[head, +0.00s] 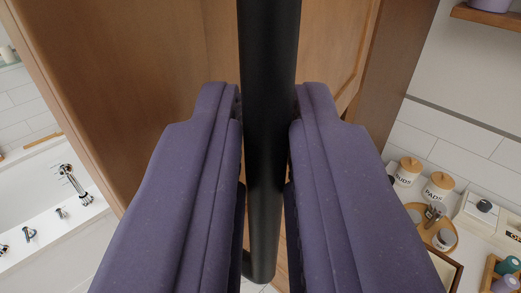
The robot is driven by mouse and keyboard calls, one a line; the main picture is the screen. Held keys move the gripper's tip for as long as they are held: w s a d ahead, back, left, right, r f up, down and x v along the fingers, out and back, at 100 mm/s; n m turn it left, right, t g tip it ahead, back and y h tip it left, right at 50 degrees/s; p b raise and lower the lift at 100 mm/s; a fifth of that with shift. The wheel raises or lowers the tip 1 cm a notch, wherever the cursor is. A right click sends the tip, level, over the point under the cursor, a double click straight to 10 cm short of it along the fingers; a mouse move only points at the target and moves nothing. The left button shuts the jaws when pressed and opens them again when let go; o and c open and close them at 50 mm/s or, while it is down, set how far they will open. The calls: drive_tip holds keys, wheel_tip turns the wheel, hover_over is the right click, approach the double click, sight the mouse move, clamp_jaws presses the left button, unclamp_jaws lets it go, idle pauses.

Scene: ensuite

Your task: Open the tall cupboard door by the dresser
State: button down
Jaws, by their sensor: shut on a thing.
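The tall cupboard door (165,70) is brown wood and fills the upper middle of the head view, with a recessed panel (325,45) on its right part. A black vertical bar handle (268,40) runs down the middle of the view, its lower end near the bottom. My gripper (268,105) has two purple padded fingers, one on each side of the bar, and is shut on it. The fingers and bar hide the lower middle of the door. I cannot tell whether the door is ajar.
A white bath (25,195) with chrome taps (72,185) lies at the left. At the right, a white top holds lidded jars (437,187), a round wooden tray (450,240) and other small items. A wooden shelf (490,15) is at the upper right.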

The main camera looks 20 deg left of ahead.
drive_tip(key=shift+r, duration=0.45)
drive_tip(key=c, duration=1.3)
unclamp_jaws()
drive_tip(key=shift+w+d+f, duration=0.1)
drive_tip(key=shift+w+f, duration=0.05)
drive_tip(key=shift+c, duration=0.2)
drive_tip(key=shift+w+f, duration=0.15)
drive_tip(key=shift+w, duration=0.05)
drive_tip(key=v, duration=0.8)
drive_tip(key=shift+w, duration=0.1)
drive_tip(key=w+d+r+m+t+h+b, duration=0.1)
drive_tip(key=w+d+r+m+h+b, duration=0.1)
drive_tip(key=d+r+m+h+b, duration=0.25)
drive_tip(key=s+a+r+g+h+b, duration=0.1)
drive_tip(key=s+a+r+g+b, duration=0.1)
drive_tip(key=s+a+r+b, duration=0.5)
drive_tip(key=shift+s+a+r+n+g, duration=0.4)
drive_tip(key=shift+s+r+n, duration=0.05)
drive_tip(key=shift+s, duration=0.35)
